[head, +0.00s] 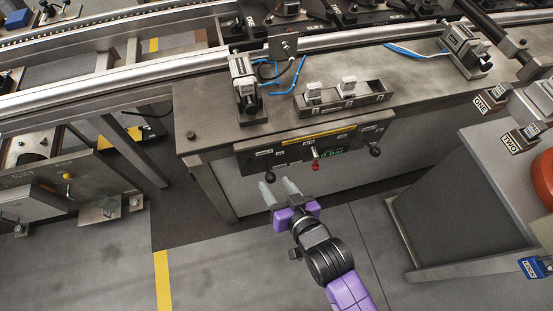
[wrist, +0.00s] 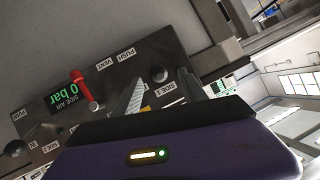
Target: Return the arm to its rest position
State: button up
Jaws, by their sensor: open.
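My gripper (head: 279,190) is purple with pale fingers. In the head view it is in front of the workbench's control panel (head: 290,152), below and left of the red lever (head: 316,164). The fingers are apart with nothing between them. In the wrist view my gripper (wrist: 160,92) points toward the panel (wrist: 110,60), which shows a red lever (wrist: 82,88), black knobs and a green display reading "0 bar". I cannot tell from these views how far the fingertips are from the panel.
The metal workbench (head: 210,133) carries a small tray (head: 372,99) with two pale blocks and clamp-like devices at both ends. A conveyor rail (head: 150,70) runs behind. At right stands a table with a red round thing (head: 543,178). The floor (head: 220,270) at lower left is clear.

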jog(key=shift+w+r, duration=0.15)
jog(key=shift+r, duration=0.2)
jog(key=s+d+r+t, duration=0.5)
jog(key=s+d+r, duration=0.7)
jog(key=r, duration=0.1)
jog(key=s+d+r+m+h, duration=0.1)
jog(key=s+d+r+h, duration=0.1)
jog(key=s, duration=0.5)
jog(key=s+d+r+m+g+h, duration=0.1)
jog(key=s+d+r+h, duration=0.1)
jog(key=s+d+h, duration=0.2)
jog(key=s+d, duration=0.2)
jog(key=s, duration=0.2)
jog(key=shift+d+g, duration=0.25)
jog(key=shift+g, duration=0.05)
